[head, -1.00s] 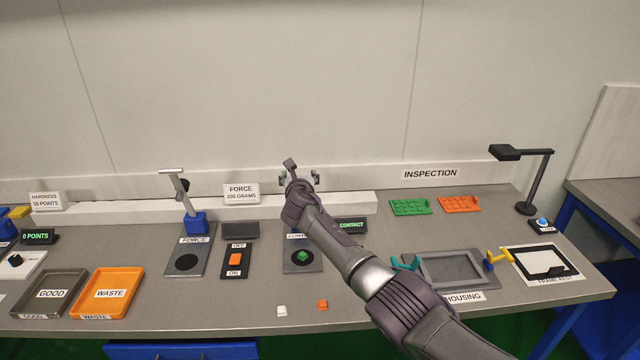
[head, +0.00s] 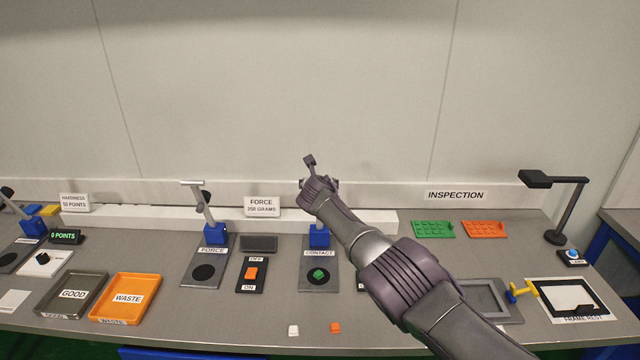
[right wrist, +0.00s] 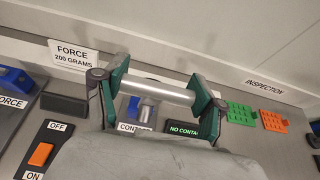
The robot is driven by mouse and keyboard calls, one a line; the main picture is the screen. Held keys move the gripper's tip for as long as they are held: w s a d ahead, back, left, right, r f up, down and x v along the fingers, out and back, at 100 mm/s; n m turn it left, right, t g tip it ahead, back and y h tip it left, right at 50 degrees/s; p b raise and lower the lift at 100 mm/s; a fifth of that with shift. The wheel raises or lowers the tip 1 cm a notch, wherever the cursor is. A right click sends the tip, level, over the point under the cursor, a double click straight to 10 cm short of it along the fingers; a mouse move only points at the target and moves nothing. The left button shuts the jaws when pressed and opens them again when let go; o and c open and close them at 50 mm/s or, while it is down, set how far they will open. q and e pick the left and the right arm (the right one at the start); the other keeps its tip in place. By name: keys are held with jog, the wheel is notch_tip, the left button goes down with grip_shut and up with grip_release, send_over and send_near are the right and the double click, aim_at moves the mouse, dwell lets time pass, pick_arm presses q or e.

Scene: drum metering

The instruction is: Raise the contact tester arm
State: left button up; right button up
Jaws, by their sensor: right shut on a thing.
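The contact tester (head: 308,254) stands on the bench with its blue block (head: 319,238) at the back. A green part (head: 319,276) sits on its black disc. My right gripper (head: 320,182) is above and behind the block, and my arm hides most of the tester arm in the head view. In the right wrist view the teal finger pads (right wrist: 158,88) are shut on the silver crossbar (right wrist: 165,90) of the tester arm, one pad at each end. The tester display (right wrist: 190,131) shows "NO CONTA", the rest cut off. My left gripper is not in view.
The force tester (head: 203,258) and an orange switch (head: 251,273) stand to the left. Waste (head: 152,281) and good (head: 96,285) trays are farther left. Green (head: 433,229) and orange (head: 485,229) trays and a lamp (head: 556,237) are to the right. Space above the tester is free.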

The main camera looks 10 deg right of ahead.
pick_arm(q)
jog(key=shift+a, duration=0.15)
pick_arm(e)
jog(key=shift+f, duration=0.25)
jog(key=o, duration=1.7)
jog(key=shift+r, duration=0.1)
jog(key=shift+s+a+r, duration=0.1)
jog(key=shift+s+a, duration=0.2)
jog(key=d+v, duration=0.1)
jog(key=v, duration=0.5)
jog(key=shift+s+a+r, duration=0.15)
jog(key=shift+s+a, duration=0.2)
jog(key=shift+s, duration=0.05)
